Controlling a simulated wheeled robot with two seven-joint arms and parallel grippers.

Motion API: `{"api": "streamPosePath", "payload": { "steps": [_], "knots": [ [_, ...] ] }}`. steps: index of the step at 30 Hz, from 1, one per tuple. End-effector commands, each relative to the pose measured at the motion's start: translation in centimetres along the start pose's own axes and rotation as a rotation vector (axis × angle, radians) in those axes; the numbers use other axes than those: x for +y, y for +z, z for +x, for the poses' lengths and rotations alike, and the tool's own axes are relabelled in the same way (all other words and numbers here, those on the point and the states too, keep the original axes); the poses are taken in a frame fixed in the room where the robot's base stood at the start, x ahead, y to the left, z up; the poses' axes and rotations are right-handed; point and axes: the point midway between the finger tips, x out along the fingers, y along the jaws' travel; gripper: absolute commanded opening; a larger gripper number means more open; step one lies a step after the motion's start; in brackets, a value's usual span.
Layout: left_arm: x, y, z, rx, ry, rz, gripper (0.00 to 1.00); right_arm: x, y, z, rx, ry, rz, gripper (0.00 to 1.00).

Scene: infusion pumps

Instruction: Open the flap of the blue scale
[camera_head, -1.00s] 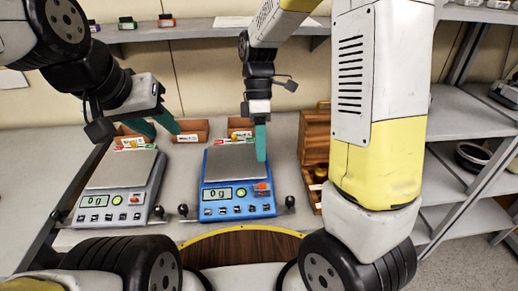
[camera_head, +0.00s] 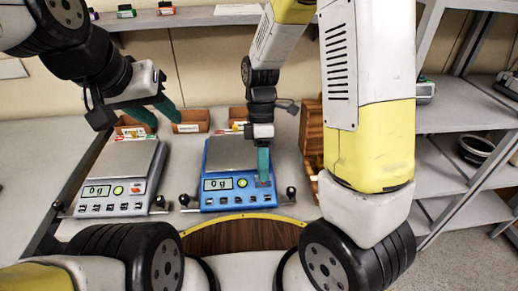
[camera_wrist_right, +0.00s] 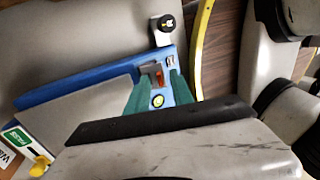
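The blue scale (camera_head: 222,195) stands in the middle of the table in the head view, its display reading 0 g. In the right wrist view, the blue scale (camera_wrist_right: 80,87) shows beyond my right gripper (camera_wrist_right: 156,82). Its green fingers are apart, with the orange part (camera_wrist_right: 159,79) and a grey piece between their tips. I cannot tell whether they touch it. My left gripper (camera_head: 160,113) is open and empty above the back of the grey scale.
A grey scale (camera_head: 112,191) stands left of the blue one. Brown boxes (camera_head: 190,122) stand behind, and a wooden case (camera_head: 312,150) is at the right. Small black knobs (camera_head: 291,193) stand by the scales. A round wooden surface (camera_head: 240,233) is in front.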

Motion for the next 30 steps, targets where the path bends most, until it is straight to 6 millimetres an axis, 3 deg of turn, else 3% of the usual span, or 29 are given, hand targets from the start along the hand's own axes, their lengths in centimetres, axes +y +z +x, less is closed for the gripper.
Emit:
{"api": "streamPosePath", "payload": {
  "steps": [1,4,5,17,30],
  "knots": [
    [0.0,0.0,0.0,0.000,0.000,0.000,0.36,0.0,0.0,0.0,0.000,0.000,0.000,0.20],
    [0.0,0.0,0.0,0.000,0.000,0.000,0.36,0.0,0.0,0.0,0.000,0.000,0.000,0.01],
    [0.0,0.0,0.0,0.000,0.000,0.000,0.36,0.0,0.0,0.0,0.000,0.000,0.000,0.00],
    [0.0,0.0,0.0,0.000,0.000,0.000,0.36,0.2,0.0,-0.1,0.000,-0.029,0.001,0.00],
    [0.0,0.0,0.0,0.000,0.000,0.000,0.36,1.5,0.0,-0.6,0.002,-0.308,0.002,0.00]
  ]
}}
